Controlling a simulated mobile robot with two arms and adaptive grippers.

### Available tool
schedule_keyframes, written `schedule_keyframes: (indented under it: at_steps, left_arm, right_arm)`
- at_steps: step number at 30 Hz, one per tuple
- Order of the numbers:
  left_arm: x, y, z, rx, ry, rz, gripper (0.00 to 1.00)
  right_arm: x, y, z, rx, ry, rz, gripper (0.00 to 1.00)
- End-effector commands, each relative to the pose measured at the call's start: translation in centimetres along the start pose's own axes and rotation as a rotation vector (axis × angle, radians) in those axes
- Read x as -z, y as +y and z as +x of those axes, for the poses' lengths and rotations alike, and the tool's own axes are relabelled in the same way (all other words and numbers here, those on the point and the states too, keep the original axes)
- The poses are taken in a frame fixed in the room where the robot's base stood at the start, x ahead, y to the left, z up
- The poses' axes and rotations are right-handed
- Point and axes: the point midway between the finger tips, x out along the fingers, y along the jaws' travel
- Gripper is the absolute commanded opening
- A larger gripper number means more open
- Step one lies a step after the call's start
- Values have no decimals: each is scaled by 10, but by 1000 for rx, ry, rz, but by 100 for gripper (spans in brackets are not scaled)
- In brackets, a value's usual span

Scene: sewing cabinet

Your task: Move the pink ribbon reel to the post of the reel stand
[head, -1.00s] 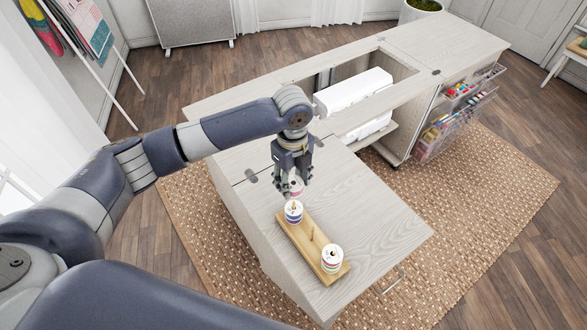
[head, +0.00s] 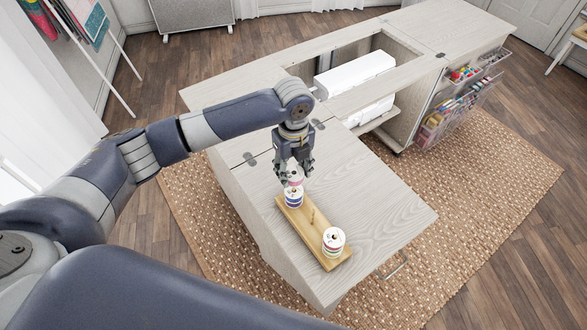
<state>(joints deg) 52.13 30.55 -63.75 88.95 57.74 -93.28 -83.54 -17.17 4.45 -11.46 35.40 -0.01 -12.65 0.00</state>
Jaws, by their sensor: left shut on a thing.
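The pink ribbon reel (head: 295,177) is in my left gripper (head: 294,174), which points down and is shut on it. The reel stand (head: 293,225) is a wooden bar lying on the cabinet's fold-out leaf. A bare wooden post (head: 313,216) stands near its middle. A reel with a blue band (head: 293,197) sits at its far end, just below the pink reel in the picture. A stack of reels (head: 333,241) sits at its near end. I cannot tell whether the pink reel touches the blue-banded one. My right gripper is not in view.
The pale wood leaf (head: 385,215) is clear to the right of the stand. A white sewing machine (head: 355,78) sits in the cabinet opening behind. Open clear bins (head: 460,105) with supplies hang at the right side.

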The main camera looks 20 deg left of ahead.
Motion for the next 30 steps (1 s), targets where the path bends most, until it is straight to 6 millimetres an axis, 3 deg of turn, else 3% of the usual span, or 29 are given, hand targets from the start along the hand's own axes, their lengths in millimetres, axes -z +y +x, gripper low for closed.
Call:
schedule_keyframes:
  at_steps: [30]
  left_arm:
    - [1,0,17,-1,1,0,25]
  right_arm:
    - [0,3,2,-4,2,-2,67]
